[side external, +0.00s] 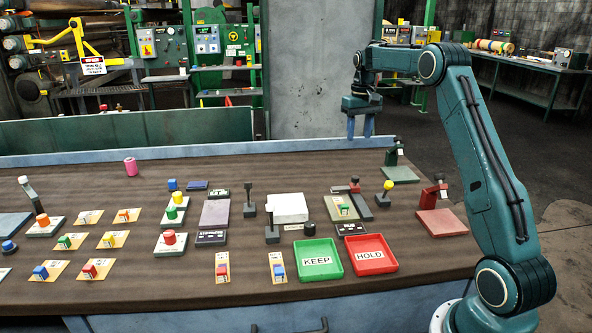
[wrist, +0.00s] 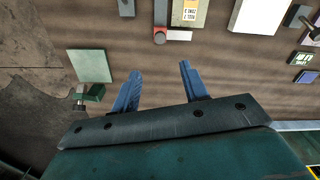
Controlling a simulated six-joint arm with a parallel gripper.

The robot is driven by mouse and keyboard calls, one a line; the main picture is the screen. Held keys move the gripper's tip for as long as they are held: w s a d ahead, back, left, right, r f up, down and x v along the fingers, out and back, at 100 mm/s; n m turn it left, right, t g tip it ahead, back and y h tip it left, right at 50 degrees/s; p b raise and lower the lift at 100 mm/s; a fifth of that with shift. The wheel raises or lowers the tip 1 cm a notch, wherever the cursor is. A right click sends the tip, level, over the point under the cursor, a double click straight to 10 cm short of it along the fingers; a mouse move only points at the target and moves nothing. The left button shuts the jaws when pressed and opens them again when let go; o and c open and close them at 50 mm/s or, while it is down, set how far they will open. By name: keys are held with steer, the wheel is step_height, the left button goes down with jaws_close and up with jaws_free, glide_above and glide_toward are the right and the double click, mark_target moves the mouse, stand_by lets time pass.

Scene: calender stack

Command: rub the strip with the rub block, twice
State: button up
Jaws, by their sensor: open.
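My gripper (side external: 361,135) is open and empty, raised above the far edge of the bench and pointing down. In the wrist view its two blue fingers (wrist: 160,67) are spread with bare bench between them. A dark grey strip (side external: 363,208) lies on the bench to the right of the white block. I cannot tell for certain which piece is the rub block.
A white block (side external: 288,208), a green KEEP tray (side external: 337,272) and a red HOLD tray (side external: 390,263) stand nearby. A yellow-knobbed post (side external: 386,187) and clamps on green and red plates are to the right. Bench below my gripper is clear.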

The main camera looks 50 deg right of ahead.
steer(key=shift+c, duration=0.3)
steer(key=shift+f, duration=0.1)
steer(key=c, duration=0.7)
steer(key=shift+w+d+f, duration=0.1)
jaws_close()
steer(key=shift+w+d+f+t+h, duration=0.1)
steer(key=shift+w+f+t+h, duration=0.2)
steer(key=shift+f+t, duration=0.3)
steer(key=shift+w+d+f+t+h, duration=0.15)
steer(key=shift+w+f+t+h, duration=0.25)
steer(key=shift+f, duration=0.3)
steer(key=shift+w+d+f+t+h, duration=0.1)
steer(key=shift+w+f+t+h, duration=0.15)
steer(key=shift+f+t, duration=0.4)
